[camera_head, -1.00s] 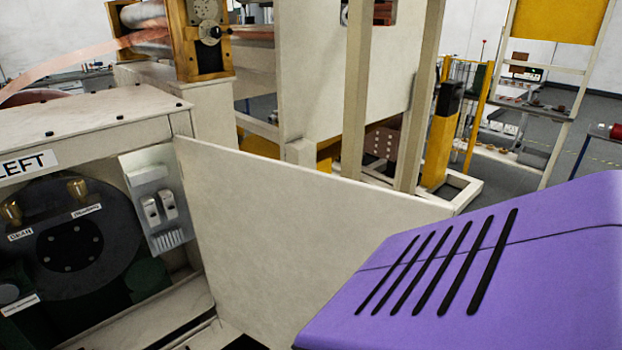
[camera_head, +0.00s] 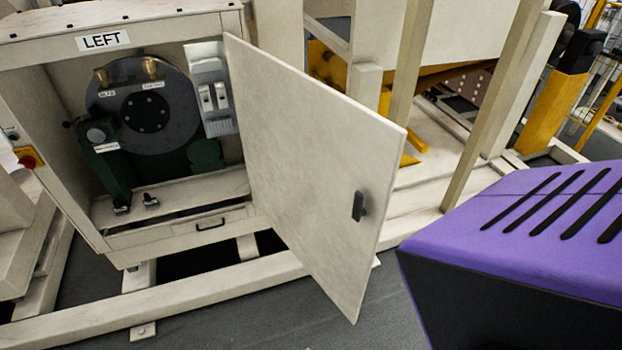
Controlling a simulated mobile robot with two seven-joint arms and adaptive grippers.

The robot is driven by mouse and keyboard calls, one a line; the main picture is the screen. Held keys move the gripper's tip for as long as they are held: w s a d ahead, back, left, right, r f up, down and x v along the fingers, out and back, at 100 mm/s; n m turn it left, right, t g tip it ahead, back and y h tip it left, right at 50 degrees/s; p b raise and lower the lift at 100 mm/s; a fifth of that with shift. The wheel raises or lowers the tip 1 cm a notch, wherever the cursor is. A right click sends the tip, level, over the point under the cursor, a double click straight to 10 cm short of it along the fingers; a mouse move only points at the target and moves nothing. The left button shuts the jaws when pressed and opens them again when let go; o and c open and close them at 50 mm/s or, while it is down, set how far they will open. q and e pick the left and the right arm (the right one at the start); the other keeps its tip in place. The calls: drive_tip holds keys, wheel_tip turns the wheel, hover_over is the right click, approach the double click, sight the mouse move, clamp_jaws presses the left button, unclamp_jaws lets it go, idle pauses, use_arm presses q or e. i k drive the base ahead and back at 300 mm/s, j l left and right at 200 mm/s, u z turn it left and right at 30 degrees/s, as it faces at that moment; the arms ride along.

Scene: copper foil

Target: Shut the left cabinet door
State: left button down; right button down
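The left cabinet (camera_head: 110,232) is a cream box with a "LEFT" label (camera_head: 102,40) at its top. Its door (camera_head: 300,150) is a cream panel hinged on the cabinet's right side. The door stands wide open, swung out toward me and to the right. A small black handle (camera_head: 359,206) sits near the door's free edge. Inside the open cabinet a dark round gear unit (camera_head: 147,112) and a grey switch panel (camera_head: 211,97) show. Neither of my grippers is in view.
A purple and black body (camera_head: 520,235) fills the lower right, close to the door's free edge in the picture. Cream frame beams (camera_head: 200,288) run low along the floor in front of the cabinet. Grey floor (camera_head: 300,325) is clear at the bottom middle. Upright posts (camera_head: 490,95) stand behind the door.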

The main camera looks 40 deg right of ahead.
sight(308, 146)
drive_tip(key=k+l, duration=0.15)
drive_tip(key=l, duration=0.2)
drive_tip(key=k+l+u, duration=0.1)
drive_tip(key=l, duration=0.2)
drive_tip(key=k+l, duration=0.2)
drive_tip(key=l, duration=0.15)
drive_tip(key=l+u, duration=0.2)
drive_tip(key=l, duration=0.9)
drive_tip(key=i+l, duration=0.2)
drive_tip(key=l, duration=0.15)
drive_tip(key=i+l, duration=0.2)
drive_tip(key=l, duration=0.15)
drive_tip(key=k+l+u, duration=0.2)
drive_tip(key=k+l, duration=0.35)
